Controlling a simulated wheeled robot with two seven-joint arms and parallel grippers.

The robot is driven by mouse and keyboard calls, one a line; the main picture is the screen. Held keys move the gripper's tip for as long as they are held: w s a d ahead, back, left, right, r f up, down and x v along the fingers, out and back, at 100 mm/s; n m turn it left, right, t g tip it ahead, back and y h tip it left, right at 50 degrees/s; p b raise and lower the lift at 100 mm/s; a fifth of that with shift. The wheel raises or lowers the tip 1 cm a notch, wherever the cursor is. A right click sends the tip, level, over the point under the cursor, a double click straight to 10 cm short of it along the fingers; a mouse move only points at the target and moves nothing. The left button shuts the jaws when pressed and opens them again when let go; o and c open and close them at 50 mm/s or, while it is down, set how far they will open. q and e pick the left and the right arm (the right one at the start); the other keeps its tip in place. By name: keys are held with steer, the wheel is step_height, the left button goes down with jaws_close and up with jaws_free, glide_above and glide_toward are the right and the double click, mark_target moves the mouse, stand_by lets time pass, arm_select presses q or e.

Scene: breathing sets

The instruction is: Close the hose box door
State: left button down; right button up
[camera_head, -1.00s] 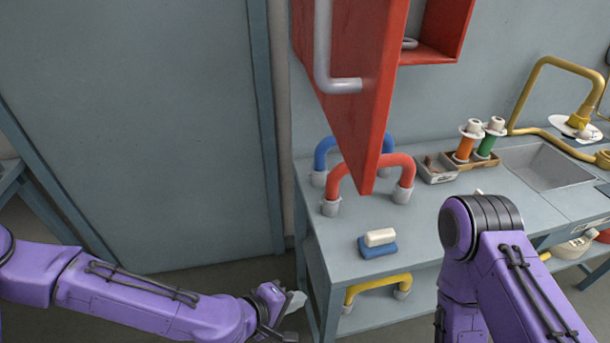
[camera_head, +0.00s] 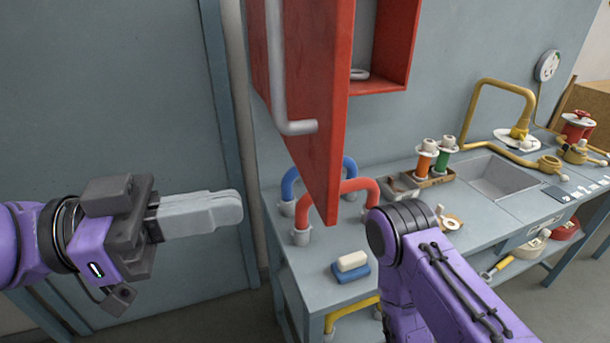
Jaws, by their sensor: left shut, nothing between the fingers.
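The red hose box door (camera_head: 310,120) stands swung open toward me, with a long grey bar handle (camera_head: 279,75) on its outer left face. The red hose box (camera_head: 397,50) is on the wall behind it, and its interior shows, with part of a pale ring (camera_head: 356,74) inside. My left gripper (camera_head: 240,208) is raised at the left, with its grey fingers shut and empty. Its tips point right, below and left of the door, apart from it. My right arm shows at the lower right; its gripper is out of view.
Below the door is a grey workbench (camera_head: 297,262) with red (camera_head: 352,188) and blue (camera_head: 290,183) pipe bends and a white-and-blue sponge stack (camera_head: 351,267). Orange (camera_head: 425,160) and green (camera_head: 443,158) cylinders stand near a sink (camera_head: 497,177). A grey wall door (camera_head: 110,90) is behind my left arm.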

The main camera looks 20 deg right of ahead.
mark_target(320, 192)
arm_select(q)
steer(key=d+p, duration=0.2)
steer(key=d, duration=0.4)
steer(key=shift+s+d+r+p, duration=0.1)
steer(key=shift+d+r+p, duration=0.05)
steer(key=shift+d+p, duration=0.2)
steer(key=shift+d, duration=0.55)
steer(key=shift+f, duration=0.2)
